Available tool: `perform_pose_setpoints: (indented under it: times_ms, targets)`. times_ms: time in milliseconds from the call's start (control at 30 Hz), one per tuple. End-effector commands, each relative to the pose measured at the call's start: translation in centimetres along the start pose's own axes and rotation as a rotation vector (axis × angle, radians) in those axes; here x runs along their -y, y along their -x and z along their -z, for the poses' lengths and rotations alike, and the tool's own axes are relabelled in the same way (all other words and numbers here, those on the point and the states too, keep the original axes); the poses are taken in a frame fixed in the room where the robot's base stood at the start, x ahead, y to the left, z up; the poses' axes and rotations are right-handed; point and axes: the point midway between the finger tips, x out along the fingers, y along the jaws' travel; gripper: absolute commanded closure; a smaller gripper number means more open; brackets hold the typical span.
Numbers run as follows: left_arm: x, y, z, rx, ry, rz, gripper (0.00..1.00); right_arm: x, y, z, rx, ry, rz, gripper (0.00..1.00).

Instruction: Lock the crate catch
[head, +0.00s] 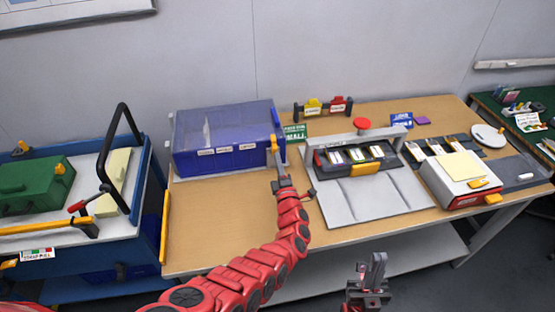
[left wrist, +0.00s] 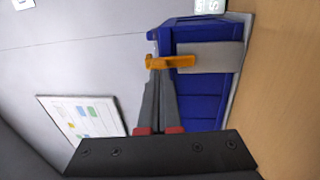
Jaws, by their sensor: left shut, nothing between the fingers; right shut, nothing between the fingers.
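The blue crate (head: 241,158) with its see-through lid (head: 215,123) stands at the back left of the wooden table. The lid looks down. The orange catch (head: 274,143) is on the crate's right end. In the left wrist view the catch (left wrist: 170,62) lies across the picture, partly over a pale plate (left wrist: 210,57) on the blue crate wall (left wrist: 200,102). My left gripper (head: 277,161) is shut and empty, its tips at the catch (left wrist: 158,73); I cannot tell whether they touch. My right gripper (head: 378,262) is shut and empty, in front of the table.
A grey fixture (head: 345,205) with a row of cells and a red knob (head: 362,124) stands right of the crate. A white box (head: 455,180) is further right. A blue cart (head: 140,235) with a black handle is at left. The table in front of the crate is clear.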

Motion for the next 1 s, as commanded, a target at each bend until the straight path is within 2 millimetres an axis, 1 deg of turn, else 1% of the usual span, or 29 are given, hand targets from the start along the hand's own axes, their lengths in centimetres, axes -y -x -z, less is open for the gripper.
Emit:
perform_pose_setpoints:
  times_ms: [33, 200, 567, 667, 733, 800, 900, 1000]
  targets:
    - [0.0, -0.3, -0.1, 0.001, -0.002, -0.002, 1.0, 0.0, 0.2, 0.0, 0.0, 0.0, 0.0, 1.0]
    - [0.1, -0.9, 0.1, -0.001, 0.0, 0.001, 1.0, 0.0, 0.3, -0.1, 0.0, 0.0, 0.0, 1.0]
    - [-0.1, -1.0, 0.1, -0.002, 0.0, 0.003, 1.0, 0.0, 0.2, 0.0, 0.0, 0.0, 0.0, 1.0]
    - [-0.8, -1.7, 0.3, -0.008, 0.002, 0.036, 1.0, 0.0, -0.7, 0.1, 0.0, 0.0, 0.0, 1.0]
    - [-1.3, -2.3, 0.3, -0.007, 0.004, 0.087, 1.0, -0.1, -1.8, 0.3, 0.0, 0.0, 0.0, 1.0]
    - [-1.4, -2.6, 0.3, -0.006, 0.003, 0.128, 1.0, -0.1, -2.5, 0.4, 0.0, 0.0, 0.0, 1.0]
    - [-1.3, -2.7, 0.2, -0.004, 0.001, 0.16, 1.0, -0.1, -2.8, 0.5, 0.0, 0.0, 0.0, 1.0]
    - [-1.1, -2.7, 0.1, -0.002, 0.0, 0.164, 1.0, -0.1, -2.6, 0.5, 0.0, 0.0, 0.0, 1.0]
